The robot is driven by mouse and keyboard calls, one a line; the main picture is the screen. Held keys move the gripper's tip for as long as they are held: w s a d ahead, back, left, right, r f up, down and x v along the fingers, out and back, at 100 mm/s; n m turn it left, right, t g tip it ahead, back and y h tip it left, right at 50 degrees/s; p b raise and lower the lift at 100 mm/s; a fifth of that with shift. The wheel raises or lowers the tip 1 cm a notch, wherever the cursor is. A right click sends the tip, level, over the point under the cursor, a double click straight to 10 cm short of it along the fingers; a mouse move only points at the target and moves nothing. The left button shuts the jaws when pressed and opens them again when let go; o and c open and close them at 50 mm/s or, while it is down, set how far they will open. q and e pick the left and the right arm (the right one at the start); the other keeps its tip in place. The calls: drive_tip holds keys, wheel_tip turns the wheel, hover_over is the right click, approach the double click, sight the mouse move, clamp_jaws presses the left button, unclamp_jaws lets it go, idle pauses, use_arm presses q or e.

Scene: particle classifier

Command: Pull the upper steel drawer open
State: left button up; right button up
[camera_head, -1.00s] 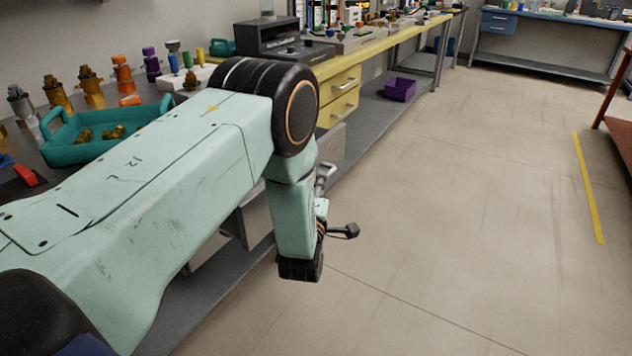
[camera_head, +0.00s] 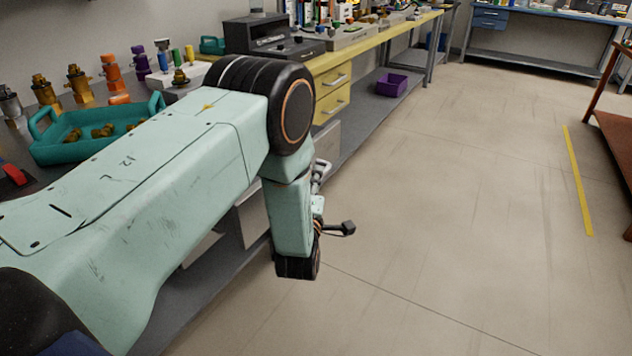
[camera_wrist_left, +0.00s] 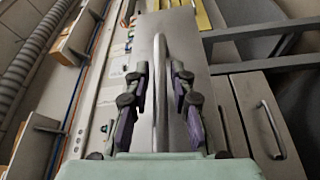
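The upper steel drawer (camera_wrist_left: 182,50) is a plain grey front with a long bar handle (camera_wrist_left: 160,90), seen turned on its side in the left wrist view. My left gripper (camera_wrist_left: 158,95) has its two dark fingers on either side of this bar, with visible gaps, so it looks open around the handle. The front seems nearer the camera than the lower steel drawer (camera_wrist_left: 240,100); how far it stands out I cannot tell. In the head view, my left gripper (camera_head: 338,229) is partly hidden behind its wrist, and my arm covers most of the drawers. My right gripper is not in view.
A teal tray (camera_head: 50,153) with brass parts stands on the bench at left. Yellow drawers (camera_head: 331,104) and a purple bin (camera_head: 391,84) are further along. The floor (camera_head: 450,200) to the right is clear, up to a brown table (camera_head: 612,135).

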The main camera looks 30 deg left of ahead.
use_arm(q)
drive_tip(key=shift+o, duration=0.8)
drive_tip(key=shift+d, duration=0.1)
drive_tip(key=shift+s+d+f, duration=0.1)
drive_tip(key=shift+s, duration=0.25)
drive_tip(key=v, duration=1.1)
drive_tip(key=shift+s, duration=0.15)
